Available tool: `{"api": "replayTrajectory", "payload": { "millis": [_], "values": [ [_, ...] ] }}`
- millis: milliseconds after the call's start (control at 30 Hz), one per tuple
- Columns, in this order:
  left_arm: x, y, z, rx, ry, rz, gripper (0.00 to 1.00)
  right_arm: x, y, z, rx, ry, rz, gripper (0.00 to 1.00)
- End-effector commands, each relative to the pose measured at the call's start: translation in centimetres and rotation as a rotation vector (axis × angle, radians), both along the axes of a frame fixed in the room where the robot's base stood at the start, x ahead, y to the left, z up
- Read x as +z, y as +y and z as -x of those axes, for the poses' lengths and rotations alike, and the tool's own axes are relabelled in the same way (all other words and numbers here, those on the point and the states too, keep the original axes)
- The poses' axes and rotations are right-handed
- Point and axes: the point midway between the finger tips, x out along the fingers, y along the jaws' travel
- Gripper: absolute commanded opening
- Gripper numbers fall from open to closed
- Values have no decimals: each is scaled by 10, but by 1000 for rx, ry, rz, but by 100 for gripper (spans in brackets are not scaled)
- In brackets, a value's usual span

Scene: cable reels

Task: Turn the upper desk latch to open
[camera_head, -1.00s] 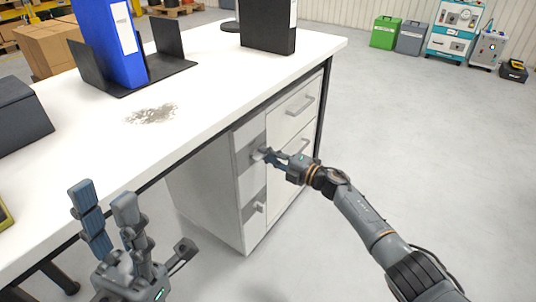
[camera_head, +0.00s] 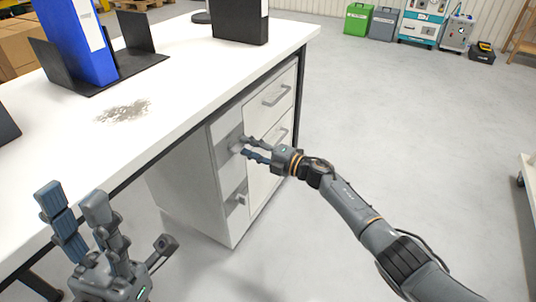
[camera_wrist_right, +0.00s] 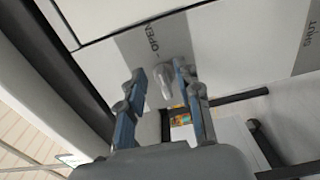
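The upper desk latch (camera_head: 237,147) is a light grey handle on a grey strip of the white desk cabinet (camera_head: 190,185). My right gripper (camera_head: 246,149) is at it with its fingers apart. In the right wrist view the latch (camera_wrist_right: 163,83) lies between the two open fingers (camera_wrist_right: 160,74); I cannot tell whether either finger touches it. The strip there reads "OPEN" beside the latch and "SHUT" at the far right. A lower latch (camera_head: 242,199) sits below on the same cabinet. My left gripper (camera_head: 76,200) is open and empty at the lower left.
The white desk top (camera_head: 185,75) carries a blue binder (camera_head: 75,40) in a dark holder and a black binder (camera_head: 240,20). Drawers with handles (camera_head: 276,95) are right of the latches. The floor on the right (camera_head: 400,130) is largely clear.

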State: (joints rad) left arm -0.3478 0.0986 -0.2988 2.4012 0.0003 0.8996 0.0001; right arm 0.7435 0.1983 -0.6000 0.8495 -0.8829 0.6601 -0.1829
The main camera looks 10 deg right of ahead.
Motion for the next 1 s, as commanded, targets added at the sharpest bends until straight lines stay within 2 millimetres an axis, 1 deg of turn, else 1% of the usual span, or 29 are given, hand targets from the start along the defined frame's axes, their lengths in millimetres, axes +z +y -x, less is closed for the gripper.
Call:
{"api": "replayTrajectory", "payload": {
  "millis": [33,300,400,500,667,1000],
  "values": [
    [0,0,0,0,1,0,40,-2,-8,6,-1,0,4,34],
    [-1,0,0,-1,3,-2,40,-1,-53,40,2,1,3,34],
    [-1,0,0,-1,3,-2,40,-1,-67,50,2,2,2,34],
    [-1,-1,0,-1,3,-2,40,-1,-75,56,3,1,0,34],
    [-1,-1,0,-1,3,-2,40,0,-81,61,4,2,-1,34],
    [-1,-1,0,-1,4,-2,40,0,-82,61,4,1,-1,34]
  ]
}}
